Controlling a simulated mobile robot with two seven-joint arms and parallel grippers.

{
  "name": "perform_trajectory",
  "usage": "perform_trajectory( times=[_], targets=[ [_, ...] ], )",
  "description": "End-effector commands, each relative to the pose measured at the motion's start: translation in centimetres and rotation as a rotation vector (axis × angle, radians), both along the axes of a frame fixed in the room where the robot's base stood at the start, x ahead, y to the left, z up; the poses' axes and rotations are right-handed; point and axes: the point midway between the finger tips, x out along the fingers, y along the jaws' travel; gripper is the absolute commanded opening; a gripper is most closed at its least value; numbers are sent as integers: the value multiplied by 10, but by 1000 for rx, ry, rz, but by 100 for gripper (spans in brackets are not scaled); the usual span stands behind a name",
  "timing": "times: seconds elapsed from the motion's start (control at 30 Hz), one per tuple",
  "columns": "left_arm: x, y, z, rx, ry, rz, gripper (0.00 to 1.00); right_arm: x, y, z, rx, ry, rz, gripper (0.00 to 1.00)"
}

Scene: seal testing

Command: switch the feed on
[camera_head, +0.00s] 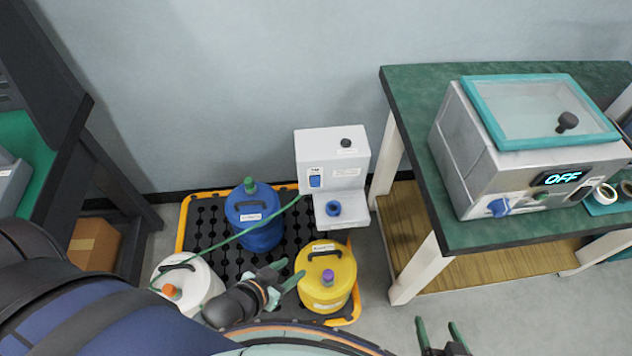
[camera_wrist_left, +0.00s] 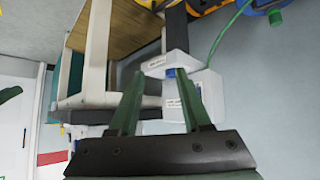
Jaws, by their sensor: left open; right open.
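A white box-shaped unit (camera_head: 328,152) stands against the wall behind the spill pallet, with a blue switch (camera_head: 316,181) on its front, a black knob (camera_head: 346,143) on top and a blue ring-like part (camera_head: 333,208) on its lower ledge. Its labels are too small to read. A green hose (camera_head: 250,229) runs to its left side. My left gripper (camera_head: 291,272) is open and empty, in front of and below the unit, above the pallet. In the left wrist view the unit (camera_wrist_left: 203,88) shows beyond the open fingers. My right gripper (camera_head: 438,326) is open and empty at the bottom edge.
The black pallet (camera_head: 215,213) with yellow rim holds a blue jug (camera_head: 256,226), a white jug (camera_head: 190,282) and a yellow jug (camera_head: 327,280). A green-topped table (camera_head: 410,90) at right bears a steel box (camera_head: 470,165) whose display reads OFF. A cardboard box (camera_head: 94,244) sits at left.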

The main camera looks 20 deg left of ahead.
Motion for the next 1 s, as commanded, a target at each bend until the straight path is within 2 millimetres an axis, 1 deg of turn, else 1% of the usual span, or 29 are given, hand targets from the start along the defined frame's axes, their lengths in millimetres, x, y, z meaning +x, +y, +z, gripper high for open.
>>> perform_trajectory(
  times=[0.03, 0.07, 0.4, 1.0],
  targets=[
    [0, 0, 0, 0, 0, 0, 41, 0, 0, 0, 0, 0, 0, 78],
    [0, 0, 0, 0, 0, 0, 38, 0, 0, 0, 0, 0, 0, 78],
    [0, 0, 0, 0, 0, 0, 0, 0, 0, 0, 0, 0, 0, 78],
    [0, 0, 0, 0, 0, 0, 0, 0, 0, 0, 0, 0, 0, 78]
  ],
)
